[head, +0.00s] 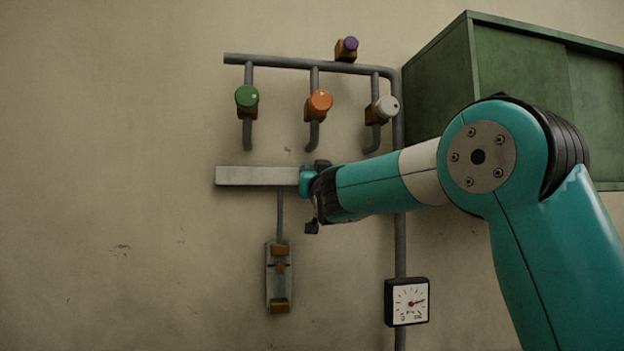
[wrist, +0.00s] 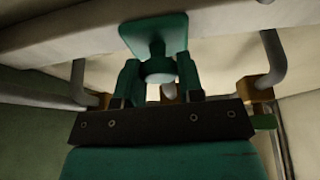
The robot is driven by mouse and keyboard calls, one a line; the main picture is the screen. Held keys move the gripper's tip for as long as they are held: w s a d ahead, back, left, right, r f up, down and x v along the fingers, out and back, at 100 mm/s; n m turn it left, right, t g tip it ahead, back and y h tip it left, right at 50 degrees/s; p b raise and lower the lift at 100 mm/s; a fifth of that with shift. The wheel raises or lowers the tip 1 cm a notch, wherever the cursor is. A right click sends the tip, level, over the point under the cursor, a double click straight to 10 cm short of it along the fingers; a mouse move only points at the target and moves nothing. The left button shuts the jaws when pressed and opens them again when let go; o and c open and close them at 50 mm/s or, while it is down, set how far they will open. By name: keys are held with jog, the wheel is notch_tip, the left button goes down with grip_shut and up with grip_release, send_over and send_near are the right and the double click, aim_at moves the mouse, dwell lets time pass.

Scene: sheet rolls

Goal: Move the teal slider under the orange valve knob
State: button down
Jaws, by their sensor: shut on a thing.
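The teal slider (head: 306,181) sits on a pale horizontal rail (head: 255,176) on the wall. My gripper (head: 316,183) covers part of it in the head view. The orange valve knob (head: 319,101) is on the pipes above the rail, and the visible part of the slider lies below it and slightly left. In the wrist view, the slider's teal plate (wrist: 152,30) is on the rail (wrist: 80,28), and my gripper (wrist: 158,72) has its two teal fingers closed on either side of the slider's round stub.
A green knob (head: 247,97) is left of the orange one, a white knob (head: 387,107) right, and a purple knob (head: 348,45) above. A green cabinet (head: 440,85) is at upper right.

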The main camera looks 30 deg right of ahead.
jog(key=c, duration=1.1)
grip_release()
jog(key=shift+o, duration=0.2)
jog(key=b+v, duration=0.8)
jog(key=v, duration=0.9)
jog(key=shift+s+b, duration=0.2)
jog(key=shift+b, duration=0.2)
jog(key=shift+a, duration=0.1)
